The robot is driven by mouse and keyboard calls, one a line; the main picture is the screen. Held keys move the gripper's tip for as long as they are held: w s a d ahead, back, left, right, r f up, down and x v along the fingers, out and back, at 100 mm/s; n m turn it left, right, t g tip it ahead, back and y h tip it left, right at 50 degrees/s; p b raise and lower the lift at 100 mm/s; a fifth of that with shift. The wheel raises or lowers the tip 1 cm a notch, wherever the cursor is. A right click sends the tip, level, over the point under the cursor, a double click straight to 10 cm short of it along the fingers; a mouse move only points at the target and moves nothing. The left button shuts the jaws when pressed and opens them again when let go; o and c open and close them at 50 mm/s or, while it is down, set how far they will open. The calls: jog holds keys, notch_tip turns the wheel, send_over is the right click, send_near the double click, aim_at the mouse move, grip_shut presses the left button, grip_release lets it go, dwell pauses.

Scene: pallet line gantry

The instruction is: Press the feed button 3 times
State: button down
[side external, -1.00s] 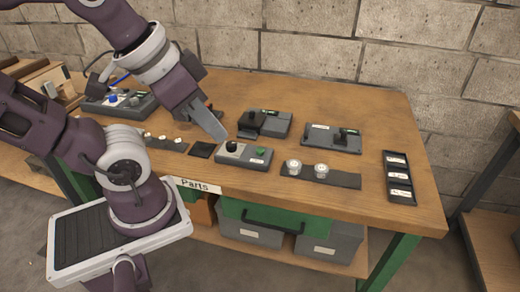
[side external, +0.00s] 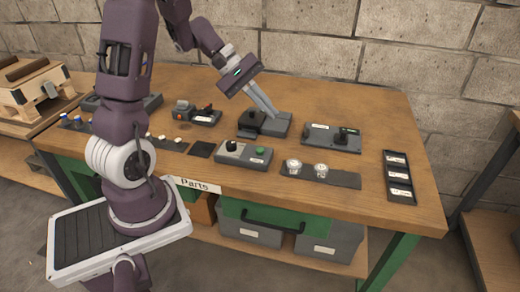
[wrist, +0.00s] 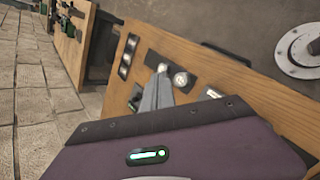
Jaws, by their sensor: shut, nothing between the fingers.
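A grey control box (side external: 231,157) stands near the table's front edge, with a black knob (side external: 231,146) and a green button (side external: 260,152) on top. Its label is too small to read, so I cannot tell whether this is the feed button. My gripper (side external: 274,114) is shut and empty, fingers slanting down right, in front of or over the dark grey unit (side external: 280,125) behind that box. I cannot tell whether the tips touch it. In the wrist view the shut fingers (wrist: 161,76) show beside two white round dials (wrist: 180,79); no green button is clear there.
A dark strip (side external: 345,179) with two round dials lies right of the box. A grey plate with a black handle (side external: 343,136) and a black labelled tray (side external: 399,177) lie farther right. Small switch units (side external: 196,114) stand left. Bare wood lies between them.

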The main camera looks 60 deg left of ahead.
aim_at(257, 149)
jog(key=a+f+n+t+y, duration=0.1)
jog(key=a+f+n, duration=0.2)
jog(key=a, duration=0.3)
jog(key=shift+w+a+f, duration=0.2)
jog(key=shift+a+f, duration=0.2)
jog(key=shift+f, duration=0.45)
jog(key=shift+f, duration=4.4)
jog(key=shift+f, duration=0.4)
jog(key=shift+f, duration=0.5)
jog(key=shift+r, duration=0.95)
